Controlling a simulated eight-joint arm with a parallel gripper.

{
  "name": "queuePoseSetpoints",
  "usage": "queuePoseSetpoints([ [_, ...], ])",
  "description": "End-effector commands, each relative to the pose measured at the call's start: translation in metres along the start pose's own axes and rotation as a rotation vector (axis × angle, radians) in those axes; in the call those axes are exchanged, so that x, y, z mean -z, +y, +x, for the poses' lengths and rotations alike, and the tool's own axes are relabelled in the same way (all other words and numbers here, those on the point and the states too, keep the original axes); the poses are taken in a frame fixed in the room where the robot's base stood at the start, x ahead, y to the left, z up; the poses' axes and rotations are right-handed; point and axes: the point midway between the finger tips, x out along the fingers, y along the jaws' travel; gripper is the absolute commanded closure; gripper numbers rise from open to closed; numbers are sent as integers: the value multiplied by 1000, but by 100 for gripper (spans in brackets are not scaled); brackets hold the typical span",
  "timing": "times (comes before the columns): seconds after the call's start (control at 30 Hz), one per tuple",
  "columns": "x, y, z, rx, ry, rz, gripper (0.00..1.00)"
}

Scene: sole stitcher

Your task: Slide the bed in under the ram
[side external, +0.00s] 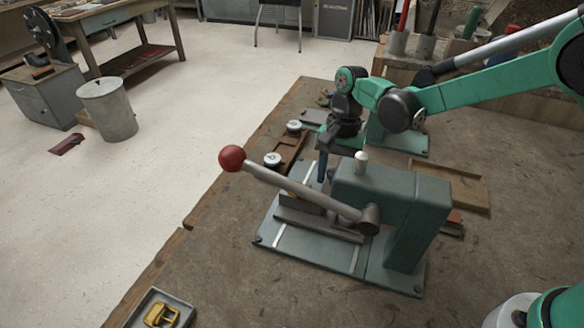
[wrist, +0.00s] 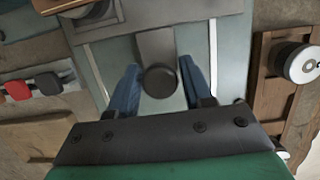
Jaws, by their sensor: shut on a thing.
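The sole stitcher (side external: 390,195) is a green press on a flat base, with a long lever ending in a red ball. A dark grey bed (side external: 318,224) lies low on the base beneath the lever. In the wrist view a grey bar (wrist: 156,44) ends in a round dark knob (wrist: 160,83). My gripper (wrist: 159,66) has its blue fingers on both sides of this knob and is shut on it. In the side view my gripper (side external: 322,177) points down behind the lever, left of the press body. The lever and body hide its grip and the ram's underside.
A wooden board with white-topped spools (side external: 272,160) lies behind the stitcher; one spool (wrist: 303,64) shows at the right in the wrist view. A shallow wooden tray (side external: 465,188) lies behind the press. A tray with a yellow piece (side external: 160,315) sits at the front-left bench edge.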

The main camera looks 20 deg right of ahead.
Motion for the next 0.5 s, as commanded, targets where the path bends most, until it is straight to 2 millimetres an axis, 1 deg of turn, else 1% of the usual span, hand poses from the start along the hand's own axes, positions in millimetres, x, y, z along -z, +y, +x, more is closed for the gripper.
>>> queuePoseSetpoints([
  [0.5, -33, 0, 8, 1, -1, -4, 85],
])
